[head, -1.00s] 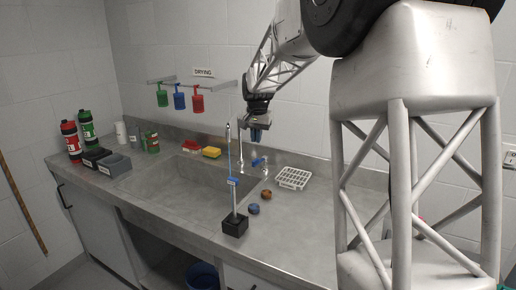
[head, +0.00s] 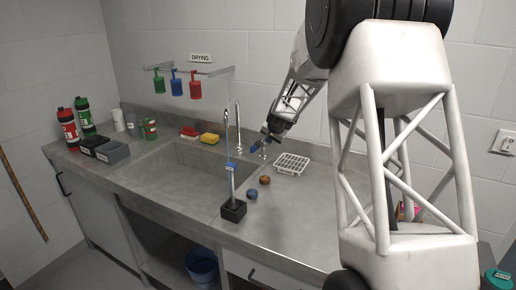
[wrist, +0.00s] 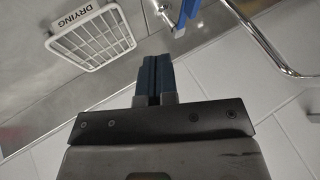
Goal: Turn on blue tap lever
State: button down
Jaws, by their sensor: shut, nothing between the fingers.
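The blue tap lever (head: 256,147) is a small blue handle beside the curved metal tap (head: 238,122) at the back right of the sink. It also shows at the top of the wrist view (wrist: 187,12), next to a metal tap fitting (wrist: 164,14). My gripper (head: 265,133) is close by the lever, just above and to its right in the head view. In the wrist view my two blue fingers (wrist: 153,60) are together and empty. A gap shows there between the fingertips and the lever; depth is hard to judge.
A white drying rack (head: 291,164) lies right of the tap. A black-based stand with a thin rod (head: 233,208) is at the sink's front edge, with a blue cup (head: 252,193) and a brown cup (head: 264,180) beside it. A sponge (head: 210,138) lies behind the sink.

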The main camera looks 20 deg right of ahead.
aim_at(254, 148)
jog(key=shift+f, duration=0.1)
dwell(0.3)
jog(key=w+a+f, duration=0.2)
jog(key=w+f, duration=0.5)
jog(key=w, duration=0.2)
jog(key=shift+a+f, duration=0.3)
jog(key=shift+f, duration=0.05)
dwell(0.4)
jog(key=shift+w+a, duration=0.1)
jog(key=shift+w+a, duration=0.5)
jog(key=shift+a, duration=0.1)
jog(key=shift+s, duration=0.1)
dwell(0.3)
